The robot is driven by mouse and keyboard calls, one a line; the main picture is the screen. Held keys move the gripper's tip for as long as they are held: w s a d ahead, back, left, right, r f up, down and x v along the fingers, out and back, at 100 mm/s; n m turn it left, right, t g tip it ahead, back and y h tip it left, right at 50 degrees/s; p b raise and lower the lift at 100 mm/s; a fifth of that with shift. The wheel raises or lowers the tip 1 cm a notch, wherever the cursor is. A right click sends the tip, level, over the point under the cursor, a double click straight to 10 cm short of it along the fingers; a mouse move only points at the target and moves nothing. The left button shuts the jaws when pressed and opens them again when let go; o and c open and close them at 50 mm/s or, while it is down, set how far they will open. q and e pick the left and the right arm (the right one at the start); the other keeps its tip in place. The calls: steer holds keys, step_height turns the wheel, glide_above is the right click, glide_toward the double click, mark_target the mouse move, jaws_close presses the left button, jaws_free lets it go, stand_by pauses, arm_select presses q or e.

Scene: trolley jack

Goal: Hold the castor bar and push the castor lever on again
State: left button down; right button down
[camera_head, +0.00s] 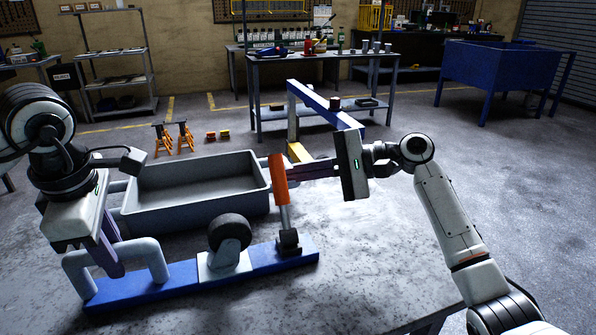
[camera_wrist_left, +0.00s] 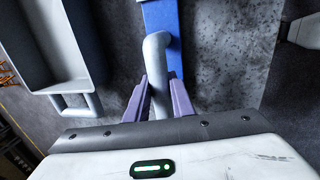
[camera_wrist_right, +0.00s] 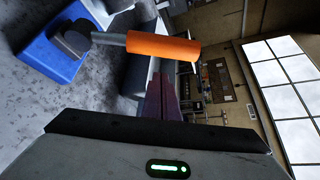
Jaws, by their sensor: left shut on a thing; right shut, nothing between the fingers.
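The grey castor bar (camera_head: 80,262) is an upside-down U on the left end of the blue castor base (camera_head: 180,283). My left gripper (camera_head: 118,268) is shut on the castor bar; in the left wrist view (camera_wrist_left: 160,100) its purple fingers sit on both sides of the bar (camera_wrist_left: 157,52). The castor lever (camera_head: 279,180) has an orange grip and stands nearly upright at the right end of the base. It also shows in the right wrist view (camera_wrist_right: 163,47). My right gripper (camera_head: 290,171) is shut and empty, its fingertips close beside the orange grip. I cannot tell whether they touch it.
A black castor wheel (camera_head: 230,232) sits mid-base. A grey tray (camera_head: 200,188) stands right behind the base. A blue and yellow frame (camera_head: 325,106) stands behind my right gripper. The tabletop (camera_head: 370,260) at the front right is clear.

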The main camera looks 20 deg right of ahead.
steer(key=shift+s+a+r, duration=0.1)
steer(key=shift+s+r, duration=0.25)
steer(key=shift+s, duration=0.3)
steer(key=shift+s+a+r, duration=0.1)
steer(key=shift+s+r, duration=0.25)
steer(key=shift+s, duration=0.25)
steer(key=s+r+n+t+y, duration=0.1)
steer(key=s+n+t+y, duration=0.2)
steer(key=s+n, duration=0.4)
steer(key=shift+s+n+y, duration=0.4)
steer(key=shift+s+y, duration=0.1)
steer(key=shift+s, duration=1.55)
steer(key=shift+s+d, duration=0.1)
